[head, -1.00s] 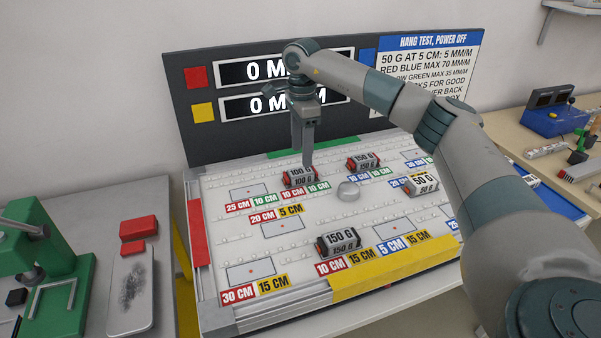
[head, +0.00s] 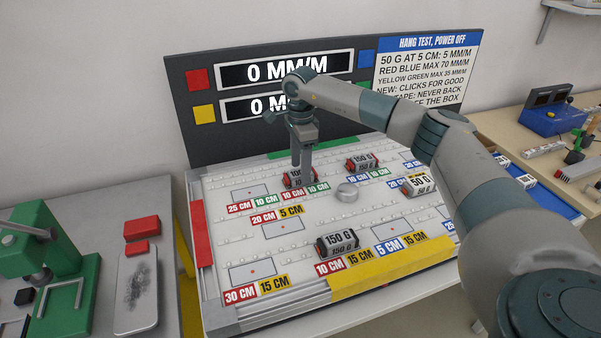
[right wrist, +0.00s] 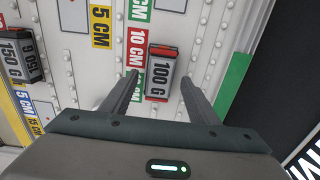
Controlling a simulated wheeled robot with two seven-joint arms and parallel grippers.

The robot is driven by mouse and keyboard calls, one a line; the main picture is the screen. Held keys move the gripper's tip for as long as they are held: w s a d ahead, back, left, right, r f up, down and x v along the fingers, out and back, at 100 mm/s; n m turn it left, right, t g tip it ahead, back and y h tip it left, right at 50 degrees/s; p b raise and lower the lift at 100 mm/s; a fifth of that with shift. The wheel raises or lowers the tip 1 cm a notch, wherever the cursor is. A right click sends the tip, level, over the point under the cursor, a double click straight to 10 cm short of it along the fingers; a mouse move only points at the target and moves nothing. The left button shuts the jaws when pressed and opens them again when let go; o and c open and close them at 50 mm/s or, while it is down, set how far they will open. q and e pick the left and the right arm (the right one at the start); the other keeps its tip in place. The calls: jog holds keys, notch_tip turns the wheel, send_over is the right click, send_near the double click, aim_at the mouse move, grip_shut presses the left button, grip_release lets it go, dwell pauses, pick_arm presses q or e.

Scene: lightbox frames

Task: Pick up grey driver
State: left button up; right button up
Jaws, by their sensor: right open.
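Nothing in view is clearly labelled as a grey driver, so I cannot tell which thing that is. A grey block with red ends, marked 100 G (right wrist: 161,78), lies on the white studded board (head: 215,216); it also shows in the head view (head: 289,181), partly hidden by my gripper. My right gripper (right wrist: 160,77) is open, with one finger on each side of this block in the wrist view. In the head view my right gripper (head: 302,172) reaches down over the block. I cannot tell whether the fingers touch it. My left gripper is not in view.
Similar blocks marked 150 G (head: 338,243), 150 G (head: 362,161) and 50 G (head: 419,184) lie on the board. A round silver knob (head: 347,192) sits close to the gripper. A dark display panel (head: 200,140) stands behind. A green press (head: 32,240) is at left.

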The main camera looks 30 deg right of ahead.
jog(key=shift+f, duration=0.6)
